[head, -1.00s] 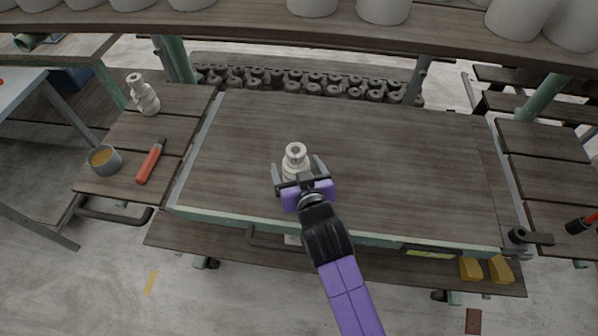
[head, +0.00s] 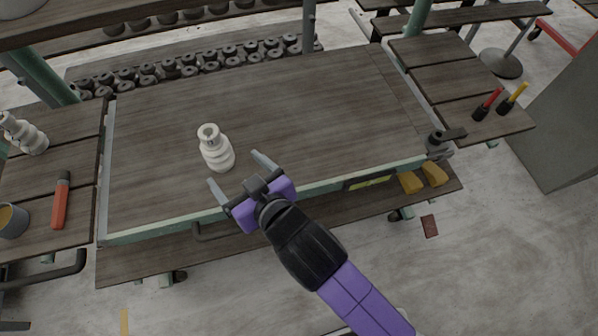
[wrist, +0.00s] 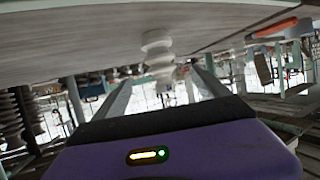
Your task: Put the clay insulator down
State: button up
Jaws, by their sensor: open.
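The clay insulator (head: 216,148) is white and ribbed and stands upright on the wooden table top (head: 300,110), left of its middle. It also shows in the wrist view (wrist: 158,52), ahead between the fingers. My gripper (head: 238,172) is open and empty at the table's front side, its fingers pointing toward the insulator. A gap shows between the fingertips and the insulator in the head view.
A second white insulator (head: 26,134), an orange-handled tool (head: 61,200) and a grey cup (head: 12,220) are on the left side shelf. A dark clamp (head: 440,143) sits at the table's front right corner. The table top right of the insulator is clear.

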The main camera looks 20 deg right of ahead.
jog(key=s+d+f+m+t+h, duration=0.15)
jog(key=s+d+f, duration=0.25)
jog(key=s+d, duration=1)
jog(key=s+d+r+m+h, duration=0.1)
jog(key=s+d+r, duration=0.2)
jog(key=s, duration=0.5)
jog(key=s+d+r+m+h, duration=0.1)
jog(key=s+d+r+h, duration=0.1)
jog(key=s+d+r, duration=0.2)
jog(key=s, duration=0.3)
jog(key=shift+s+d+r+m+t, duration=0.3)
jog(key=shift+s+d+m+t, duration=0.05)
jog(key=shift+s+d, duration=0.05)
